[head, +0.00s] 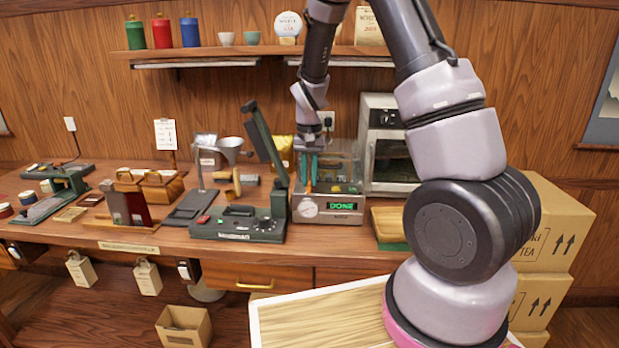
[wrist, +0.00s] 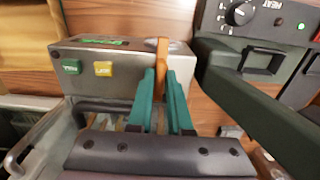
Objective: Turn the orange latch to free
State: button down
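The orange latch (wrist: 162,50) is a narrow bar on the grey machine (wrist: 130,53), at the right end of its panel in the wrist view. My gripper (wrist: 162,82) has two teal fingers, one on each side of the latch, close against it with little or no gap. In the head view my gripper (head: 308,168) reaches down onto the machine (head: 328,217), whose green display reads DONE. The latch is mostly hidden there by the fingers. The latch's lower part is hidden between the fingers in the wrist view.
A dark green press with a raised lever arm (head: 262,140) stands just left of the machine; its body (wrist: 255,90) is close on the right in the wrist view. A white oven (head: 390,150) stands to the right. A wooden block on green (head: 389,226) lies before it.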

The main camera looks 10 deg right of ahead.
jog(key=m, duration=0.4)
jog(key=shift+m, duration=0.4)
jog(key=m, duration=0.9)
jog(key=shift+m, duration=2)
jog(key=c, duration=0.9)
grip_release()
